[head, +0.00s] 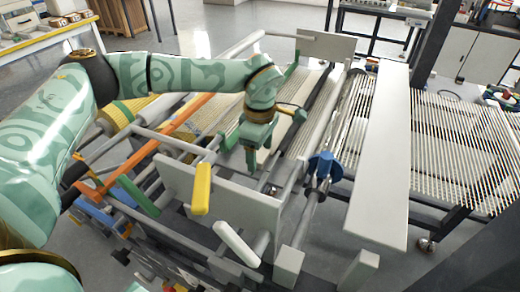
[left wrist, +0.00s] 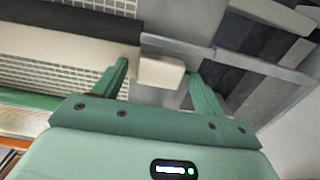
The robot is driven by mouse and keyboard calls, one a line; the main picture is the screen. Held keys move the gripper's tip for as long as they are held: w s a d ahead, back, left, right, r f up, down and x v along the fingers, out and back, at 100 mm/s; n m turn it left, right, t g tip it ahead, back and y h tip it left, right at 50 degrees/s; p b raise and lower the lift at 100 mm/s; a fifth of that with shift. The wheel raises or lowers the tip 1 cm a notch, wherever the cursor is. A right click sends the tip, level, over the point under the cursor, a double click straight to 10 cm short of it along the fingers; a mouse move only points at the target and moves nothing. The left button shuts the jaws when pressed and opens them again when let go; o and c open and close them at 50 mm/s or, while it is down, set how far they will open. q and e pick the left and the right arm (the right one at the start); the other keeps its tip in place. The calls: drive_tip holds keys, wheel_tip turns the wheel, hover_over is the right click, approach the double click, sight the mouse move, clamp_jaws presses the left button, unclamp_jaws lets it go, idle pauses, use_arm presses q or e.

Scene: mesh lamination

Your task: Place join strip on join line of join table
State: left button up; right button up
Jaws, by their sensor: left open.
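My left gripper (head: 250,157) reaches in from the left over the near part of the machine, pointing down. In the left wrist view its two fingers (left wrist: 158,72) are open and apart. A small cream block (left wrist: 160,72) shows between the fingertips; I cannot tell whether they touch it. A long cream strip (left wrist: 60,48), which may be the join strip, lies beside a dark strip (left wrist: 70,18) over light mesh (left wrist: 30,75). Which surface is the join table, and its join line, I cannot tell clearly. My right gripper is out of view.
A yellow handle (head: 202,188) and a white handle (head: 236,243) stick up at the near side. A blue clamp (head: 322,165) sits on a rail. A wide white panel (head: 385,150) stands to the right, with mesh (head: 460,145) beyond. An orange bar (head: 188,122) runs at left.

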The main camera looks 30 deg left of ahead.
use_arm(q)
wheel_tip(320, 180, up, 12)
drive_tip(key=p, duration=0.2)
drive_tip(key=shift+r+p, duration=0.15)
drive_tip(key=shift+p, duration=0.25)
